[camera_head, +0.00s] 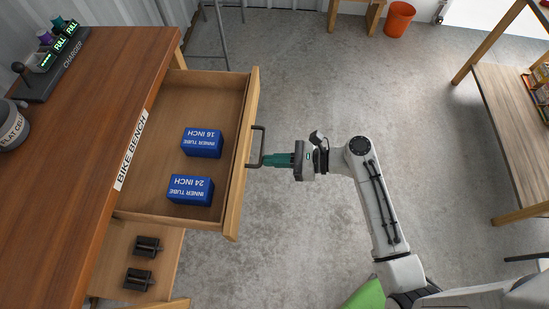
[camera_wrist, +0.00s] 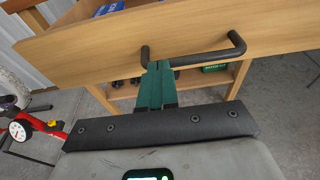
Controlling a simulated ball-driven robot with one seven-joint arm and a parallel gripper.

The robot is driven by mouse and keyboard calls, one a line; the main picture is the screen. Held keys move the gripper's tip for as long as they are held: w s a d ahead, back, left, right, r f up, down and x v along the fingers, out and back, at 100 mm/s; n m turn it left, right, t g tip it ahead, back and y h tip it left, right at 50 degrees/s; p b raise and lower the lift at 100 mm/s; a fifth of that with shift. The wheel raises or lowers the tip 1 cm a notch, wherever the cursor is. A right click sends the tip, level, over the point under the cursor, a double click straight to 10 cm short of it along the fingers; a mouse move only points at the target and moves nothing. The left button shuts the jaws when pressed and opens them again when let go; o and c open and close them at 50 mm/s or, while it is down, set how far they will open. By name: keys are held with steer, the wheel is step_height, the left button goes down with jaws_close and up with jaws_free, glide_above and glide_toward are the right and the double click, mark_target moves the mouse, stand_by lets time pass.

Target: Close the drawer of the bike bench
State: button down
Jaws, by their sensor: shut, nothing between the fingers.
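The bike bench (camera_head: 75,150) has a brown wooden top with a white "BIKE BENCH" label on its edge. Its drawer (camera_head: 165,90) is pulled out to the right, and two blue inner tube boxes lie inside, 16 inch (camera_head: 203,143) and 24 inch (camera_head: 190,190). A dark bar handle (camera_head: 262,145) is on the drawer front; it also shows in the wrist view (camera_wrist: 205,57). My gripper (camera_head: 266,160) is shut and empty. Its green fingertips (camera_wrist: 158,68) are at the drawer front, by one end of the handle. I cannot tell whether they touch it.
A lower shelf (camera_head: 120,240) under the drawer holds two black pedals. A charger (camera_head: 50,65) and a grey tub (camera_head: 12,128) stand on the bench top. A wooden table (camera_head: 510,130) stands at the right, and an orange bucket (camera_head: 399,19) at the back.

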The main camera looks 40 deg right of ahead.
mark_target(173, 158)
steer(key=r+x, duration=0.2)
steer(key=x, duration=0.7)
steer(key=r+p+x, duration=0.1)
steer(key=r+x, duration=0.1)
steer(key=x, duration=0.7)
steer(key=a+r+p+x, duration=0.1)
steer(key=r+x, duration=0.1)
steer(key=x, duration=0.8)
steer(key=shift+w+a+f, duration=0.1)
steer(key=shift+w, duration=0.15)
steer(key=shift+w+a, duration=0.15)
steer(key=shift+w, duration=0.1)
steer(key=shift+a+r, duration=0.1)
steer(key=shift+r, duration=0.2)
